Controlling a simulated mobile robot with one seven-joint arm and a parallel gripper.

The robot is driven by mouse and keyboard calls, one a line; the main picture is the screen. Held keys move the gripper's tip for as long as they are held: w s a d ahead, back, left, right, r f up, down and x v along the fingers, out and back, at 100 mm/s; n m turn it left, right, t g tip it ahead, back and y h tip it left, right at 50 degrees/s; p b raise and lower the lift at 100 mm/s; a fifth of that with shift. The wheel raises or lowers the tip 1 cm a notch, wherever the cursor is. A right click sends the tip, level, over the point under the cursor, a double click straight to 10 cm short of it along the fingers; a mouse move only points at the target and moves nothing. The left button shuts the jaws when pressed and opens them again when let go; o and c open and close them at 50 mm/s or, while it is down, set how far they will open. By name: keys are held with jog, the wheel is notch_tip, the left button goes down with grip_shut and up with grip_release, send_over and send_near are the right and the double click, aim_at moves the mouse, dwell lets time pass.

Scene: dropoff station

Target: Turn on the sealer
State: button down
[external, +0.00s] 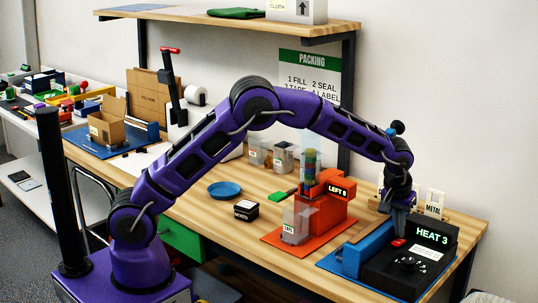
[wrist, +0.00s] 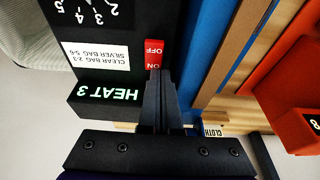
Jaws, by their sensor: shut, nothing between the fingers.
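The sealer (external: 388,277) is a black box with a blue part (external: 352,257) along its left side, at the right end of the bench. Its display (external: 432,233) is lit and reads HEAT 3, as it also does in the wrist view (wrist: 109,93). The red switch (wrist: 154,53), marked OFF and ON, also shows in the external view (external: 398,242). My gripper (wrist: 157,74) is shut and empty, pointing down in the external view (external: 398,233). Its fingertips are at the ON end of the switch; I cannot tell whether they press it.
An orange machine (external: 328,200) reading LEFT 8 stands left of the sealer, with a clear bin (external: 296,222) before it. A METAL card (external: 434,204) stands behind the sealer. A blue dish (external: 224,189) and small black box (external: 246,210) lie further left. Bench front is mostly clear.

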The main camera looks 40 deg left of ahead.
jog(key=shift+s+r, duration=0.15)
jog(key=shift+s, duration=0.6)
jog(key=shift+r, duration=0.1)
notch_tip(320, 180, up, 14)
jog(key=p, duration=0.3)
jog(key=shift+w, duration=0.3)
